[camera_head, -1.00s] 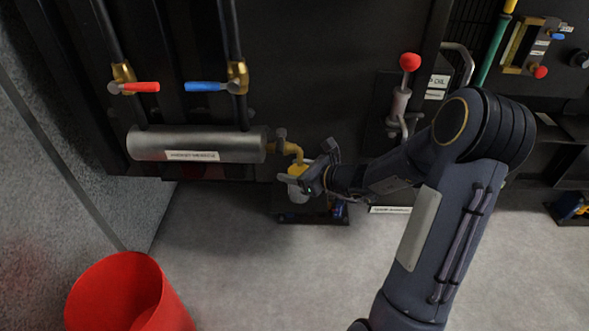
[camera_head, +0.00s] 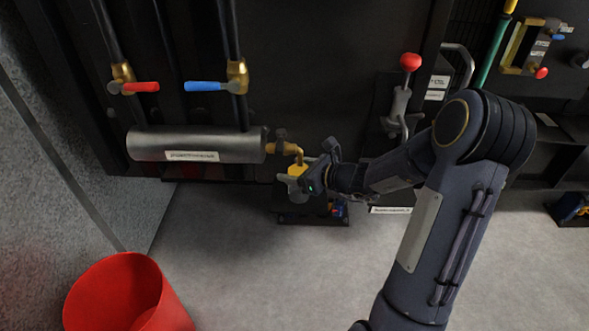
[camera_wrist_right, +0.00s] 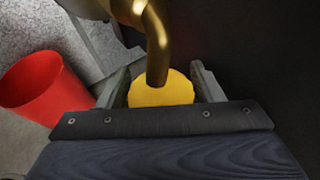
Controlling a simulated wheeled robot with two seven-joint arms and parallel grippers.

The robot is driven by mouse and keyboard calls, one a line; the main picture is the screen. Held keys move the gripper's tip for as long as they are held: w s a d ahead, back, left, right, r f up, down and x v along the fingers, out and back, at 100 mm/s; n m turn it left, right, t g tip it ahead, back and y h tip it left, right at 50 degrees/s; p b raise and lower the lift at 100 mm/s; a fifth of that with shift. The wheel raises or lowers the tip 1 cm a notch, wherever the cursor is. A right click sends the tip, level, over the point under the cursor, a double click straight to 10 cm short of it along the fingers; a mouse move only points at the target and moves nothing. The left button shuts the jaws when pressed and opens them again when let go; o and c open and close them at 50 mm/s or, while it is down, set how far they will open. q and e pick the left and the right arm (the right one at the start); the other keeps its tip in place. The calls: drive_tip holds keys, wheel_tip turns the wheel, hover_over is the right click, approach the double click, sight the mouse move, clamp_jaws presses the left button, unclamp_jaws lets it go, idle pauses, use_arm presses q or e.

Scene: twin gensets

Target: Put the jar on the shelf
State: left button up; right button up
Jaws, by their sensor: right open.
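The jar's round yellow top (camera_wrist_right: 160,90) shows between the fingers of my right gripper (camera_wrist_right: 160,84) in the right wrist view. A brass spout comes down over it. In the head view the yellow top (camera_head: 297,170) is just under the spout's end, and my right gripper (camera_head: 290,183) is at it, partly hiding the jar's body. The fingers are open, one on each side of the jar. A low black shelf-like ledge (camera_head: 313,218) lies below, with something blue and red on it. My left gripper is not in view.
A grey metal cylinder (camera_head: 195,145) with a label runs left of the brass spout (camera_head: 288,147). Red (camera_head: 140,87) and blue (camera_head: 205,86) valve levers are above it. A red bin (camera_head: 125,290) stands at lower left. The floor in front is clear.

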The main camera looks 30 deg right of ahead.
drive_tip(key=p+v, duration=0.3)
drive_tip(key=v, duration=0.8)
drive_tip(key=s+a+r+n+g+y, duration=0.25)
drive_tip(key=s+a+n, duration=0.25)
drive_tip(key=a+n, duration=0.3)
drive_tip(key=s+a+r+n+g+y, duration=0.1)
drive_tip(key=s+a+r+n+g, duration=0.35)
drive_tip(key=a+n, duration=0.3)
drive_tip(key=s+f+n+h, duration=0.1)
drive_tip(key=s+n+h, duration=0.4)
drive_tip(key=s+n, duration=0.5)
drive_tip(key=n, duration=0.4)
drive_tip(key=shift+d+f+h, duration=0.2)
drive_tip(key=shift+h, duration=0.15)
drive_tip(key=shift+r, duration=0.1)
wheel_tip(320, 180, up, 28)
drive_tip(key=p, duration=2.8)
